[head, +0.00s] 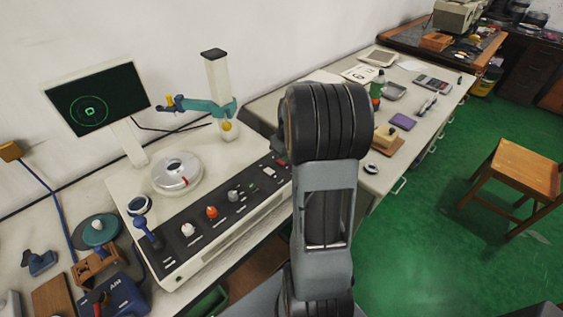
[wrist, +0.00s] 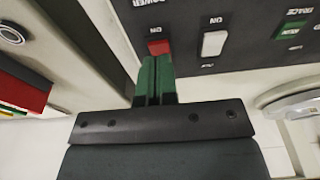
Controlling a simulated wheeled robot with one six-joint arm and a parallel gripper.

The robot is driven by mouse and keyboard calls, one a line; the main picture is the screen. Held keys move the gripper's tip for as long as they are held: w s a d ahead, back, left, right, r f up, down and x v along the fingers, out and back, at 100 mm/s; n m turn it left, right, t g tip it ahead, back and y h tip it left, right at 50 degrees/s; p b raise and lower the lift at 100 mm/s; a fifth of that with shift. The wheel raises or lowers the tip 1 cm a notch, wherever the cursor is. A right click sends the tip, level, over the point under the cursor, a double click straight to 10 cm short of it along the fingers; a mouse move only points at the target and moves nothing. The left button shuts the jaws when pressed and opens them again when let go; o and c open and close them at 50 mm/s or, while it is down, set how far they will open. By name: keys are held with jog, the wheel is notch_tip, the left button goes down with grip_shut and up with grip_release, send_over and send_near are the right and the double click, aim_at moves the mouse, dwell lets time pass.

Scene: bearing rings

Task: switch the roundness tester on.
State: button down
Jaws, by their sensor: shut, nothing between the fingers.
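The roundness tester (head: 225,232) is a pale machine with a black sloping control panel, a turntable and a column. Its red switch (wrist: 159,47) sits under the word POWER in the wrist view, with "ON" above it. My gripper (wrist: 156,62) is shut and empty. Its green fingertips are right at the lower edge of the red switch; I cannot tell whether they touch. A white switch (wrist: 213,43), also marked ON, is just to the right.
A monitor (head: 97,99) shows a green circular trace. A metal ring (head: 177,172) lies on the turntable. A bench with a bottle (head: 377,88) and small items stands to the right.

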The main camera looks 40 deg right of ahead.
jog(key=shift+f+b, duration=0.75)
jog(key=shift+f, duration=0.3)
jog(key=shift+r, duration=0.15)
dwell(0.3)
jog(key=shift+r+p, duration=2.55)
jog(key=shift+r, duration=0.9)
